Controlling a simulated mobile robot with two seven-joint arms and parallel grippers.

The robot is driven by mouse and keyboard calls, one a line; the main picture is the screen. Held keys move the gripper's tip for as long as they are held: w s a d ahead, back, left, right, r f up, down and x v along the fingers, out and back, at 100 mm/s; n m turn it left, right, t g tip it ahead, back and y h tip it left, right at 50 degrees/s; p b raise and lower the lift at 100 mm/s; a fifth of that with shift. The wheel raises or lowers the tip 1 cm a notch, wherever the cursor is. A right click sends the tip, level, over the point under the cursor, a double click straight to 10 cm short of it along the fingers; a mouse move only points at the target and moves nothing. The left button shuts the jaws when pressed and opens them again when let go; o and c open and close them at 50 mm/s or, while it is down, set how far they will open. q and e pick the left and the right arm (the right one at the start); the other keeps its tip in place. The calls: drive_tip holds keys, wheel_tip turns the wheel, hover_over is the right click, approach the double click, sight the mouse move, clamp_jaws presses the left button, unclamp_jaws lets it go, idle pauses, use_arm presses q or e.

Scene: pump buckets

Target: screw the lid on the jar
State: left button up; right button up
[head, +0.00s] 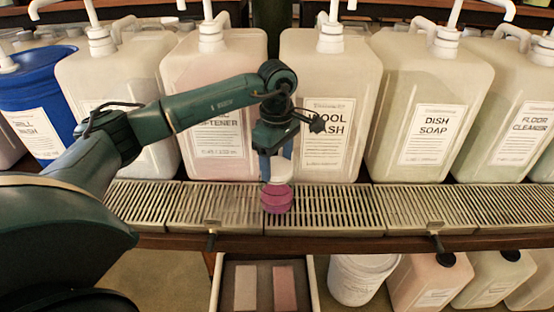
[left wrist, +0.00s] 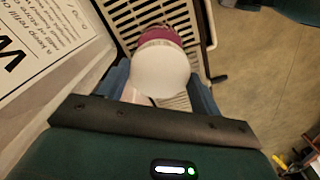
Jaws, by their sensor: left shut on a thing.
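My left gripper (head: 278,168) points down with its blue fingers shut on the white round lid (head: 279,177). In the left wrist view, the lid (left wrist: 160,74) fills the space between the two fingers. The magenta jar (head: 277,199) stands on the slatted drip tray, directly below the lid. In the left wrist view, part of the jar (left wrist: 160,34) shows just beyond the lid. The lid is at the jar's mouth and hides it; I cannot tell whether it is seated or threaded. My right gripper is not in view.
The slatted drip tray (head: 340,208) runs along the shelf edge. Large pump containers stand close behind it, including Wool Wash (head: 345,80) and Dish Soap (head: 420,90). An open drawer (head: 264,300) with two blocks and a white bucket (head: 357,275) are below. The tray beside the jar is clear.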

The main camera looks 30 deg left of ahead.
use_arm(q)
drive_tip(key=m+b, duration=0.1)
drive_tip(key=m, duration=0.1)
drive_tip(key=shift+f+m, duration=0.15)
drive_tip(key=shift+m, duration=0.15)
drive_tip(key=m+b, duration=0.1)
drive_tip(key=m, duration=0.3)
drive_tip(key=shift+m, duration=0.3)
drive_tip(key=m, duration=0.4)
drive_tip(key=shift+b, duration=0.4)
drive_tip(key=m, duration=0.3)
drive_tip(key=shift+m, duration=0.4)
drive_tip(key=o, duration=1.1)
